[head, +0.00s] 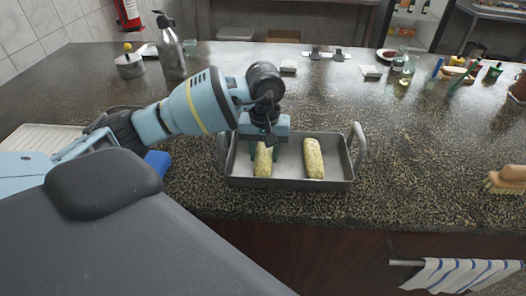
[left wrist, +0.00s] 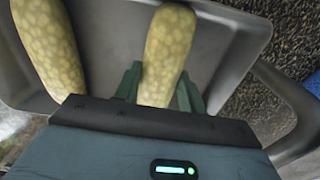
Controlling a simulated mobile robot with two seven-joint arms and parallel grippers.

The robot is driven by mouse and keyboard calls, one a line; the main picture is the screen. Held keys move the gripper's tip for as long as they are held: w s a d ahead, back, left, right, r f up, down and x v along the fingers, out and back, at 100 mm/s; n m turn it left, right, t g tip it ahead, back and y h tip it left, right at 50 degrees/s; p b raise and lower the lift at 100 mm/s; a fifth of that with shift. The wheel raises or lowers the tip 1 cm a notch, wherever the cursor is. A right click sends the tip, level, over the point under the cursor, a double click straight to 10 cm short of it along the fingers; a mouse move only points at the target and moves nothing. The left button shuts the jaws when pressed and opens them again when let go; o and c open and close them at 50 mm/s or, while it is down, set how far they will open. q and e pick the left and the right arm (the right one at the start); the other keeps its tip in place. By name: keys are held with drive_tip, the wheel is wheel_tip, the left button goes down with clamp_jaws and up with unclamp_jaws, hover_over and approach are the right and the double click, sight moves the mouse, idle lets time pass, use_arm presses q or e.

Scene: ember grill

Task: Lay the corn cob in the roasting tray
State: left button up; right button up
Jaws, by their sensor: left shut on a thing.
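The metal roasting tray (head: 290,183) stands on the dark speckled counter near its front edge. One yellow corn cob (head: 314,158) lies in the right half of the tray; it also shows at the left of the left wrist view (left wrist: 48,45). A second corn cob (head: 263,160) is in the left half of the tray, its far end hidden by my gripper. My left gripper (head: 264,147) is shut on this second cob, with its green fingers (left wrist: 158,90) on either side of it in the left wrist view. Whether this cob touches the tray floor is unclear. My right gripper is out of view.
The tray has raised handles (head: 358,146) at both ends. A blue object (head: 157,162) lies left of the tray. A brush (head: 507,179) is at the right edge. A metal bottle (head: 170,50) and small items stand at the back.

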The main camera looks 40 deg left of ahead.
sight(264, 152)
use_arm(q)
drive_tip(key=o, duration=1.1)
drive_tip(key=shift+f, duration=0.1)
wheel_tip(264, 152, up, 12)
